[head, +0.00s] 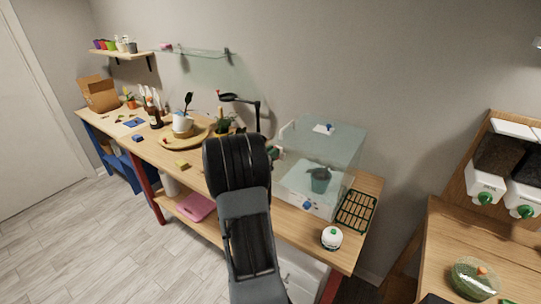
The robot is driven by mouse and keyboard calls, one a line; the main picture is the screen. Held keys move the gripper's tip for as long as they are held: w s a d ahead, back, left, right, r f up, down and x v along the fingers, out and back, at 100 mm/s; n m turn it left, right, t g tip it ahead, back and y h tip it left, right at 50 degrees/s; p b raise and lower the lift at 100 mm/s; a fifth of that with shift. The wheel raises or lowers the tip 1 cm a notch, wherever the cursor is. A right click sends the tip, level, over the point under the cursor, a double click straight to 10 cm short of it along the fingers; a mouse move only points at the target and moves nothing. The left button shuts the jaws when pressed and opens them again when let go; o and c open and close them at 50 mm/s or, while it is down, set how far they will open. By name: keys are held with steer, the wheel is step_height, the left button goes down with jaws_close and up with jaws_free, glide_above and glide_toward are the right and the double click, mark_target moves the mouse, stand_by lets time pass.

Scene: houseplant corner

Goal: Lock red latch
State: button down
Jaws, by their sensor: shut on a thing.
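A clear glass terrarium (345,150) with a pale base stands on the right part of the wooden bench. A small blue fitting (307,205) sits low on its front, and another blue piece (328,127) lies on its lid. A dark pot (320,180) with a plant shows inside. I cannot make out the red latch.
The long wooden bench (345,258) carries a green wire rack (356,211), a white round jar (331,238), a yellow sponge-like block (182,164) and a potted plant (183,122) on a tray. A second table (440,260) stands at right. Floor (90,230) at left is clear.

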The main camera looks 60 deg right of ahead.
steer(key=c, duration=1.1)
jaws_free()
steer(key=shift+a, duration=0.1)
steer(key=b+v, duration=0.3)
steer(key=v, duration=1)
steer(key=shift+a+f, duration=0.1)
steer(key=shift+a, duration=0.2)
